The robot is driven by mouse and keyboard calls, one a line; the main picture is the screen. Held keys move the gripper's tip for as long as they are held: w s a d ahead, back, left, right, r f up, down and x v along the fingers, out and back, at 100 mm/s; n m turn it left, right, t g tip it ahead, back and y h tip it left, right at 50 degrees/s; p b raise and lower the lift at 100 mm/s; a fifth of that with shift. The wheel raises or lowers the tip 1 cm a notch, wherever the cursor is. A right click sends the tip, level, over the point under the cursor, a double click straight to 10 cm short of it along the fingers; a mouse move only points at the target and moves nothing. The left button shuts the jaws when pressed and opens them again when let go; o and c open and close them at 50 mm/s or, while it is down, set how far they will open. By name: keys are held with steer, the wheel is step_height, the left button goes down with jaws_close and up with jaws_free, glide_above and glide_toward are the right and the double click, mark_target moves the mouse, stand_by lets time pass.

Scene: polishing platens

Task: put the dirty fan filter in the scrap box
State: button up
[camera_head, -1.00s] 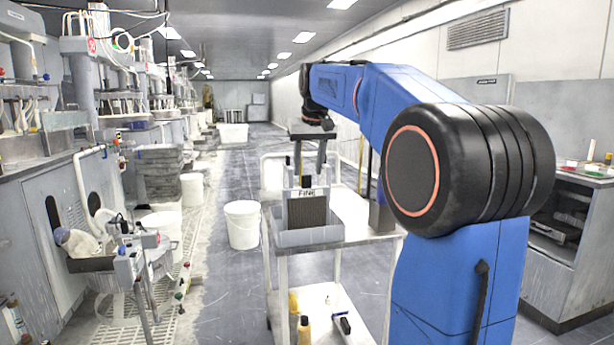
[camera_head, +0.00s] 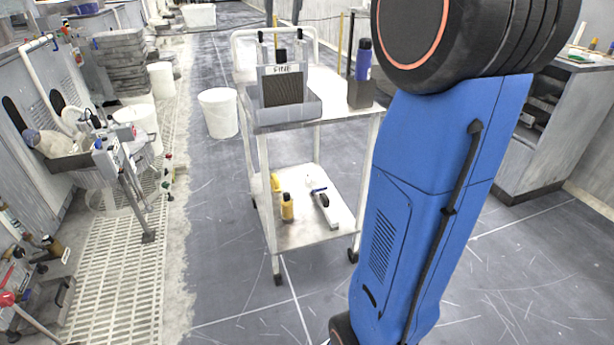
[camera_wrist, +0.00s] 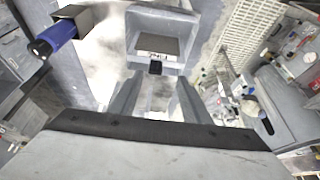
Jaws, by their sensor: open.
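A dark ribbed panel (camera_head: 284,90), which looks like the fan filter, stands upright in a grey open bin (camera_head: 290,116) on the cart. A plate marked FINE is at its top, with a black grip (camera_head: 281,56) above it. In the wrist view the grip (camera_wrist: 155,68) shows just beyond my gripper (camera_wrist: 156,88), roughly centred between its fingers. My gripper is open and empty, with its fingers apart; I see no contact with the grip. My forearm and wrist are out of the head view. I cannot pick out a scrap box for sure.
The cart (camera_head: 335,100) also holds a blue bottle (camera_head: 363,60) in a dark holder (camera_head: 361,93), right of the bin. Floor in front is clear.

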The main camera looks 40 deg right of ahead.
steer(key=s+a+f+n, duration=0.1)
steer(key=s+a+f, duration=0.4)
steer(key=s+f, duration=0.5)
steer(key=s+a+f+n, duration=0.1)
steer(key=s+a+f, duration=0.4)
steer(key=s+f, duration=0.6)
steer(key=s+a+f+n+y, duration=0.1)
steer(key=s+a+f, duration=0.4)
steer(key=s+f, duration=0.6)
step_height(320, 180, down, 3)
steer(key=shift+s+f+t, duration=0.2)
steer(key=shift+s+t, duration=0.05)
steer(key=shift+t, duration=0.05)
